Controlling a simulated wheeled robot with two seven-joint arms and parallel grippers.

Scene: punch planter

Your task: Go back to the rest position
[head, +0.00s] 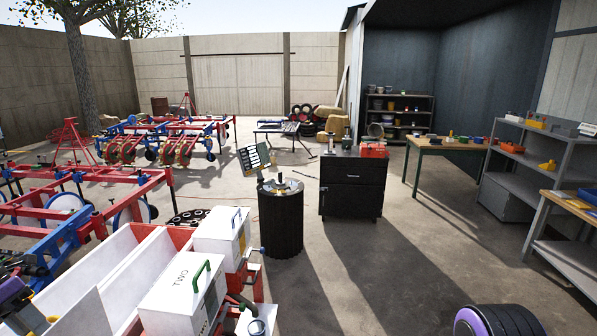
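A dark part with purple on it (14,294) shows at the lower left edge, beside the planter. It may belong to my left arm, but I cannot make out its fingers. At the bottom right, a thick black cylinder with a purple ring (500,321) is a link of my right arm. My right gripper is out of view.
White planter boxes, one with a green handle (196,278), fill the lower left beside a red and blue frame (80,200). A black drum (281,222) and a black cabinet (352,184) stand ahead. Workbenches (440,150) line the right. Floor at centre right is clear.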

